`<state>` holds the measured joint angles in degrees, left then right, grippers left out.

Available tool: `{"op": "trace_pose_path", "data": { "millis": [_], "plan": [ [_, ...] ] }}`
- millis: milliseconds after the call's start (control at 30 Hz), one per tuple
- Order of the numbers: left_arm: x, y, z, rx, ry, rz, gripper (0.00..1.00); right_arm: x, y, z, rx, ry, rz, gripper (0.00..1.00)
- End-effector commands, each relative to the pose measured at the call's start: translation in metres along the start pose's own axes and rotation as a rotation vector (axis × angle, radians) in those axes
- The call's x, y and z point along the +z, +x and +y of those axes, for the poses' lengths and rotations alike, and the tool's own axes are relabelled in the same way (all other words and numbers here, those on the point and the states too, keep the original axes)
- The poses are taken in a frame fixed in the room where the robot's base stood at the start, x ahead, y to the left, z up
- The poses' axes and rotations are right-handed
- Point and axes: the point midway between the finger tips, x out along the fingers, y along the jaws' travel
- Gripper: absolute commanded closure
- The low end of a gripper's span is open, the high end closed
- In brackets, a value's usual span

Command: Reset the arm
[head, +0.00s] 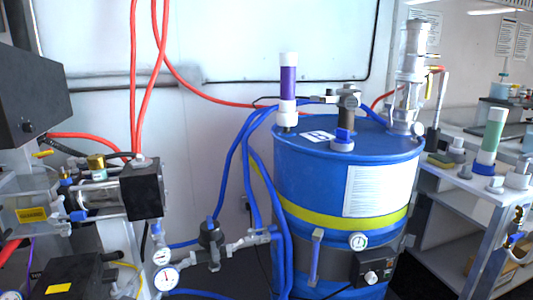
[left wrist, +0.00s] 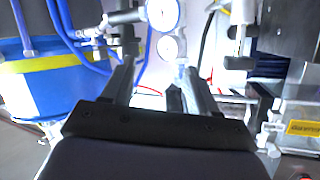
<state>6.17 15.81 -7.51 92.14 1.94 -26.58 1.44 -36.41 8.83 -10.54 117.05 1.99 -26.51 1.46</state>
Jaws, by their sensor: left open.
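My left gripper (left wrist: 160,65) shows in the left wrist view as a dark palm with two grey fingers spread apart. It is open, and I see nothing clamped between the fingers. Beyond the fingers are two round white gauges, an upper one (left wrist: 163,13) and a lower one (left wrist: 171,47); I cannot tell whether a finger touches anything. The left wrist view looks upside down compared with the head view. In the head view I cannot surely make out the left gripper among the equipment at the left. My right gripper is in neither view.
A blue drum (head: 300,175) with a yellow band stands right of centre, with blue hoses beside it. Gauges (head: 166,278) and pipe fittings sit low in the middle. A dark block (head: 143,188) and a dark box (head: 30,95) crowd the left. A shelf unit (head: 455,205) stands right.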

Motion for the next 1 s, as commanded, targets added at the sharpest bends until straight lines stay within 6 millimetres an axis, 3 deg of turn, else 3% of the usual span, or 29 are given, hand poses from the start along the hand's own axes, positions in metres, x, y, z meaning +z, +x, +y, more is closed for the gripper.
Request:
{"op": "trace_pose_path", "data": {
  "millis": [33,100,300,600,667,1000],
  "plan": [
    [0.021,-0.015,0.018,0.029,-0.011,-0.027,0.41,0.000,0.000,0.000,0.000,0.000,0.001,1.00],
    [0.045,-0.035,0.039,0.062,-0.025,-0.058,0.41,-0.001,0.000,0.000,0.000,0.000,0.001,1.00],
    [0.099,-0.100,0.092,0.145,-0.080,-0.147,0.41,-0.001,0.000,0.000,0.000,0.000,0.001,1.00],
    [0.142,-0.190,0.141,0.223,-0.169,-0.259,0.41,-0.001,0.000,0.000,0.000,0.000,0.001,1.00],
    [0.147,-0.207,0.147,0.233,-0.186,-0.279,0.41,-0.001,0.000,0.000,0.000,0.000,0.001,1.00],
    [0.089,-0.233,0.126,0.216,-0.170,-0.277,0.41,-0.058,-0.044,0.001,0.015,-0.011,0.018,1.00]
  ]
}}
